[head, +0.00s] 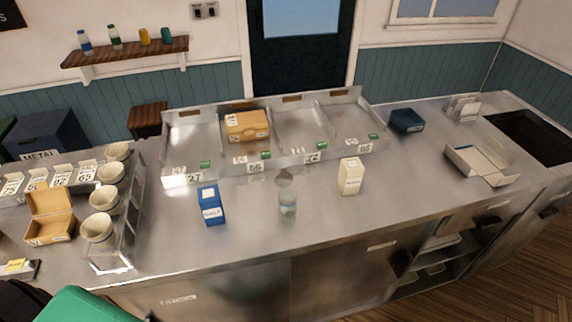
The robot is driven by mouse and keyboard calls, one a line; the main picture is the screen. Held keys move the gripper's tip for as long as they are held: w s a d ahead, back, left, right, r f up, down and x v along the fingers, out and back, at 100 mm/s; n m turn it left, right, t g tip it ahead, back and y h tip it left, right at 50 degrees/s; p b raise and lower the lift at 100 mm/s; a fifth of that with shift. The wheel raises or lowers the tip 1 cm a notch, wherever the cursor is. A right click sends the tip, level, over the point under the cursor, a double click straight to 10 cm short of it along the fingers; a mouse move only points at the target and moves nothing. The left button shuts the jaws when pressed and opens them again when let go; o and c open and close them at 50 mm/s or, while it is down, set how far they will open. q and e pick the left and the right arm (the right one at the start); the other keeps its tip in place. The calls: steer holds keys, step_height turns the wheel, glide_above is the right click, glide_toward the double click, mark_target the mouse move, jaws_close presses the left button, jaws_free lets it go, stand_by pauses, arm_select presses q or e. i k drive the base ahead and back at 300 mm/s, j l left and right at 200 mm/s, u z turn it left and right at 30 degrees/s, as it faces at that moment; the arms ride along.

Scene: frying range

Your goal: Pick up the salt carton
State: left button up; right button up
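A blue carton (210,204) with a white label stands upright on the steel counter, left of the middle. The label's print is small but looks like it reads salt. A cream carton (350,176) with a dark-printed label stands further right. A clear jar or shaker (288,203) stands between the two cartons. Neither of my grippers shows in the head view, and nothing is touching the blue carton.
Behind stands a divided steel tray (290,160) holding a tan box (246,125). At left are a rack of several cups (104,199) and an open cardboard box (50,215). An open carton (480,162) lies at right. The counter front around the blue carton is clear.

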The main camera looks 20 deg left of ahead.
mark_target(210, 201)
steer(key=j+u, duration=0.2)
steer(key=u, duration=0.95)
